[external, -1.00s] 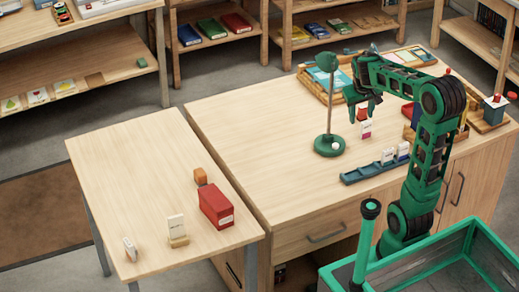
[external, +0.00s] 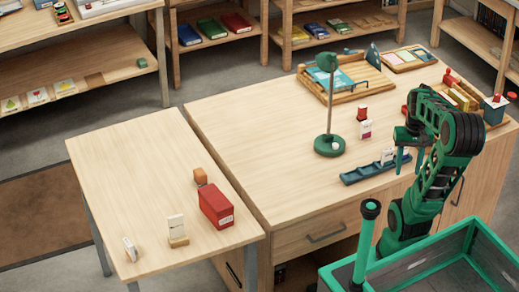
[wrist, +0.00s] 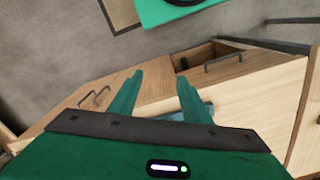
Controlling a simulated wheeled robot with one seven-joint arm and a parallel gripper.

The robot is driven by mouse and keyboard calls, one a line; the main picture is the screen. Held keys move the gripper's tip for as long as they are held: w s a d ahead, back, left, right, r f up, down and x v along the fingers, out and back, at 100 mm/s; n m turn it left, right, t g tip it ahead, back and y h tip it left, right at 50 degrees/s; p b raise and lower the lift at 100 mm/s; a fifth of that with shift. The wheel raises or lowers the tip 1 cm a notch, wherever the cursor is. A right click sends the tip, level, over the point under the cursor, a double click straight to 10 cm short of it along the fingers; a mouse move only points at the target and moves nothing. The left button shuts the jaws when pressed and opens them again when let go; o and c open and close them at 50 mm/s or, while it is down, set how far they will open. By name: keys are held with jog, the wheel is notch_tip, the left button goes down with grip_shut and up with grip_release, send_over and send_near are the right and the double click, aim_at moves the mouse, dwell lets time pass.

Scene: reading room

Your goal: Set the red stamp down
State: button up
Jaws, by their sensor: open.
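The red stamp (external: 362,113) stands on the large wooden desk (external: 270,135), just behind a small white and pink card holder (external: 366,129) and right of the green lamp (external: 329,145). It looks upright; whether it touches the card holder I cannot tell. My gripper (external: 409,165) is to the right of the stamp and apart from it, near the desk's front edge. In the wrist view my gripper (wrist: 158,82) has its two green fingers spread with nothing between them. The stamp does not show in the wrist view.
A blue-green rack (external: 366,173) with cards lies close to my gripper at the front edge. A wooden tray (external: 345,92) is at the back. A lower side table (external: 130,170) on the left holds a red box (external: 215,206). The desk's left part is clear.

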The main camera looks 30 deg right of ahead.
jog(key=w+d+r+n, duration=0.2)
jog(key=w+n, duration=0.1)
jog(key=w, duration=0.4)
jog(key=w+d+r+n, duration=0.2)
jog(key=w+d+r, duration=0.1)
jog(key=w, duration=0.4)
jog(key=n, duration=1.8)
send_over(363, 106)
notch_tip(363, 106, down, 9)
jog(key=shift+w+r, duration=0.1)
jog(key=shift+w+f, duration=0.1)
jog(key=shift+f, duration=5.45)
grip_shut()
